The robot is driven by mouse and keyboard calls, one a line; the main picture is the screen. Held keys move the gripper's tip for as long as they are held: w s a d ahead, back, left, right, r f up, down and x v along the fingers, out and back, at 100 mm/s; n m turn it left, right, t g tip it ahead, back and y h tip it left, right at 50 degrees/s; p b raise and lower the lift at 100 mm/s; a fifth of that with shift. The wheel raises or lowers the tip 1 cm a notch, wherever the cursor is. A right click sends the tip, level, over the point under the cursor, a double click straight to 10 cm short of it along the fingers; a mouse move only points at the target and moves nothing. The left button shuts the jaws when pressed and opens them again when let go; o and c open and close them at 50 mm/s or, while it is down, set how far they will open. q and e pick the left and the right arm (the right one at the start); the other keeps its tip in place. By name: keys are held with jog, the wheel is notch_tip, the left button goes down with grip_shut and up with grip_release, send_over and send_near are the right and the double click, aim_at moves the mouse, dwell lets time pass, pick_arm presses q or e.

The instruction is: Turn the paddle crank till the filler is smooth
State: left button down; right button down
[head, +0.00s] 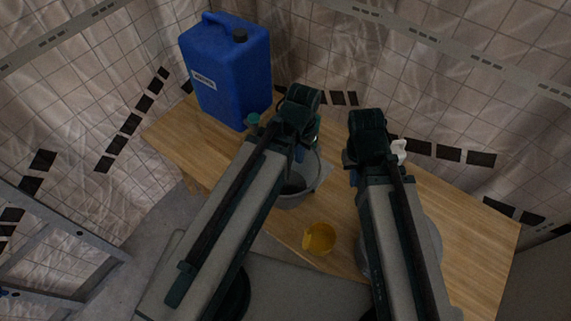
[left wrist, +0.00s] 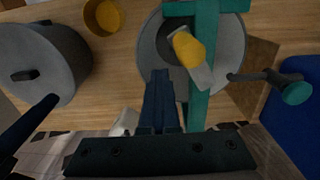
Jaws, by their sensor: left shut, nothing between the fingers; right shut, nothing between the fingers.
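The paddle crank's teal knob (left wrist: 295,92) sits at the end of a dark arm beside the grey tub (left wrist: 233,48), in the left wrist view. The knob also shows in the head view (head: 253,118), left of my left gripper. A teal bar (left wrist: 205,70) crosses over the tub. The tub (head: 306,186) stands on the bench, partly hidden by my left arm. I cannot make out the filler's surface. My left gripper (left wrist: 160,76) is shut and empty above the tub's near rim, apart from the knob. My right gripper (head: 353,174) is shut and empty, right of the tub.
A yellow cup (head: 319,238) stands in front of the tub. A yellow piece with a grey end (left wrist: 189,48) is over the tub. A grey lidded pot (left wrist: 42,62) stands beyond the cup. A blue jerrycan (head: 226,75) stands at the back left. The bench's right end is clear.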

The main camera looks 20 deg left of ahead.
pick_arm(q)
jog(key=shift+w, duration=0.15)
jog(key=w, duration=0.1)
jog(key=w+d, duration=0.1)
jog(key=w, duration=0.2)
jog(key=shift+w+d, duration=0.25)
jog(key=shift+w, duration=0.1)
jog(key=shift+w, duration=0.1)
jog(key=w, duration=0.1)
jog(key=w+a, duration=0.2)
jog(key=w, duration=0.1)
jog(key=shift+w+a, duration=0.1)
jog(key=shift+a, duration=0.15)
